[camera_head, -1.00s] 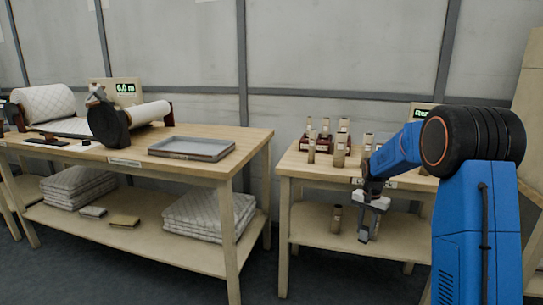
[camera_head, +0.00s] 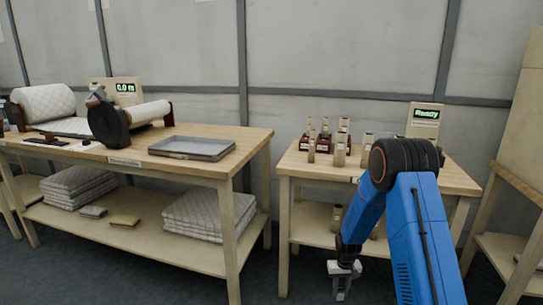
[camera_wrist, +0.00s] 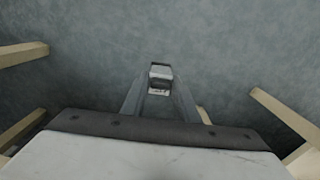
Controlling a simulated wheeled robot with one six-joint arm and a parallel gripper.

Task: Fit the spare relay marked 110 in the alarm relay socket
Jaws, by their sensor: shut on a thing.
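My gripper (camera_head: 341,290) hangs low in front of the right-hand table, pointing down. In the wrist view its fingers (camera_wrist: 160,98) are shut on a small block (camera_wrist: 160,74), pale grey with a dark band and a dark edge. The block could be a relay, but no marking on it is readable. I cannot make out an alarm relay socket or a relay marked 110 in the head view. My arm hides part of the right-hand table.
The right-hand table (camera_head: 458,182) carries several brown capped tubes (camera_head: 338,150) and a display reading Ready (camera_head: 426,115). The left table (camera_head: 240,148) holds a grey tray (camera_head: 192,148), rolls and a 0.0 m display (camera_head: 125,88). Folded quilted pads (camera_head: 210,213) lie on its shelf.

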